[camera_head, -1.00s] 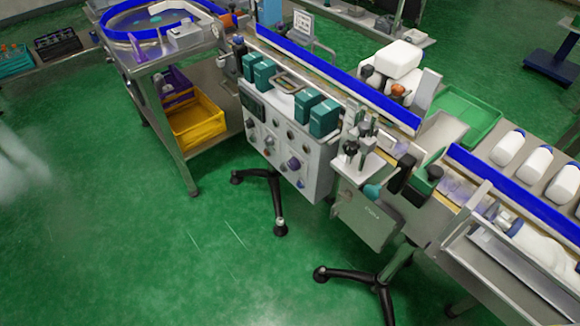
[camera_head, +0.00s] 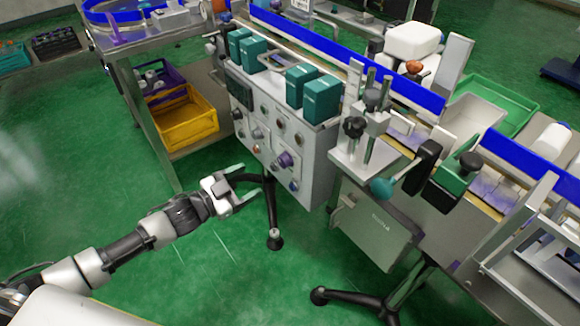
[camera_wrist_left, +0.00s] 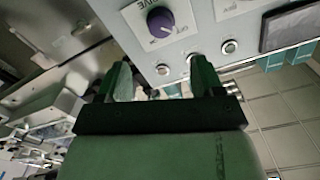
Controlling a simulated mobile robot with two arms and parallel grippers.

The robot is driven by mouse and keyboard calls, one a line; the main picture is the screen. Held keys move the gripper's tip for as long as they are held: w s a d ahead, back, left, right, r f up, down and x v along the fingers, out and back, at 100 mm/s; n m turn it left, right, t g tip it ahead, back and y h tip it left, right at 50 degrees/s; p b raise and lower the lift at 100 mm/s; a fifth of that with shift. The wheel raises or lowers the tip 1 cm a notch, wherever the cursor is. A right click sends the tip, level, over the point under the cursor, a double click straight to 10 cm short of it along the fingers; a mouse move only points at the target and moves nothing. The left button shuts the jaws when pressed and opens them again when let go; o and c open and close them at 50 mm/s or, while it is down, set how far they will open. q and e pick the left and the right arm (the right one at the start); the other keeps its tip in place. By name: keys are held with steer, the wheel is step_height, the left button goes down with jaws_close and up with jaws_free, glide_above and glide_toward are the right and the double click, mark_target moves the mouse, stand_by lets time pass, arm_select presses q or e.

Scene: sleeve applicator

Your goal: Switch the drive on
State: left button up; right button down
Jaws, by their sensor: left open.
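The grey-white control panel (camera_head: 309,184) carries several knobs and buttons. A purple rotary knob (camera_head: 285,160) sits at its lower right in the head view. The wrist view shows a purple knob (camera_wrist_left: 160,22) on a white plate that appears to read "DRIVE", upside down, with small lettering by the knob. My left gripper (camera_head: 247,181) is open and empty, in front of the panel's lower left part and apart from the knob. In the left wrist view its two fingers (camera_wrist_left: 161,78) are spread, with the knob beyond them. My right gripper is not in view.
Several teal boxes (camera_head: 322,97) stand on top of the panel. A yellow crate (camera_head: 184,120) sits on the shelf at left. A black stand foot (camera_head: 274,240) is below. Open green floor lies in front.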

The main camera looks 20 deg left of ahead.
mark_target(281, 162)
arm_select(q)
steer(key=x, duration=0.8)
steer(key=shift+w+d+b, duration=0.15)
steer(key=shift+w+b, duration=0.2)
steer(key=shift+w+d, duration=0.4)
steer(key=shift+w, duration=0.1)
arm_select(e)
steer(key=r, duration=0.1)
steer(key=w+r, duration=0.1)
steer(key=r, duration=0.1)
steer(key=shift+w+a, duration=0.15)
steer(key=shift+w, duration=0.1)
arm_select(q)
steer(key=c, duration=0.9)
